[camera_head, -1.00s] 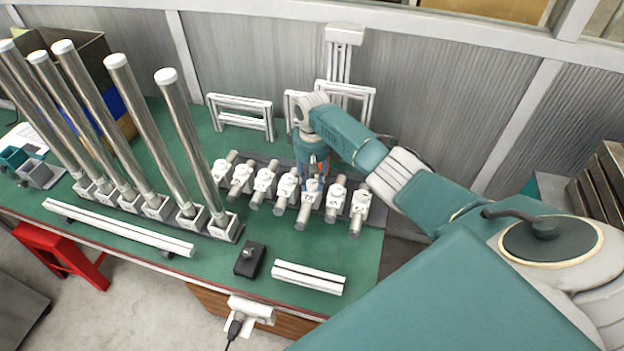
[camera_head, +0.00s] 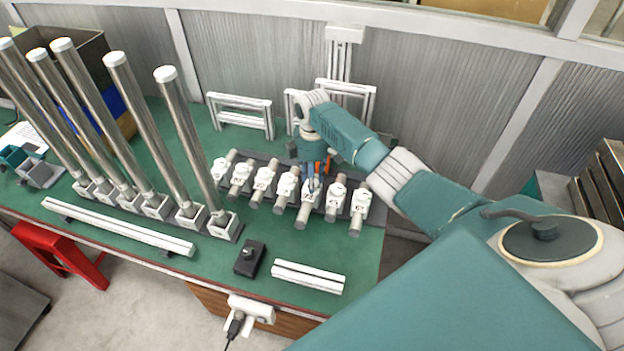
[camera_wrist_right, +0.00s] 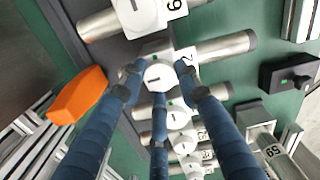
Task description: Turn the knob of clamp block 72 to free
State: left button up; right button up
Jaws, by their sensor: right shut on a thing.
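My right gripper (camera_head: 313,184) reaches down onto a clamp block (camera_head: 307,197) in the row on the bench. In the right wrist view its blue fingers (camera_wrist_right: 160,88) are closed around a round white knob (camera_wrist_right: 160,78) with a dark line across it. A small green mark shows beside the knob. The block's label (camera_wrist_right: 187,56) is partly hidden by the fingers; a 2 can be made out. A metal tube runs through the block. My left gripper is not in view.
Similar clamp blocks (camera_head: 264,180) stand close on both sides. Tall metal tubes (camera_head: 185,130) stand in sockets at left. A black box with a switch (camera_head: 249,258) and a white rail (camera_head: 308,277) lie in front. White frames (camera_head: 240,113) stand behind.

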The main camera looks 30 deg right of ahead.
jog(key=n, duration=0.4)
jog(key=shift+n+b, duration=0.3)
jog(key=shift+b, duration=0.05)
jog(key=n+b, duration=0.1)
jog(key=n, duration=0.3)
jog(key=shift+n, duration=0.3)
jog(key=n+b, duration=0.1)
jog(key=n, duration=0.4)
jog(key=shift+w+d, duration=0.1)
jog(key=shift+r+n+b, duration=0.1)
jog(key=shift+n+b, duration=0.5)
jog(key=shift+n, duration=1.2)
jog(key=o, duration=1.1)
jog(key=shift+o, duration=0.2)
notch_tip(320, 180, up, 12)
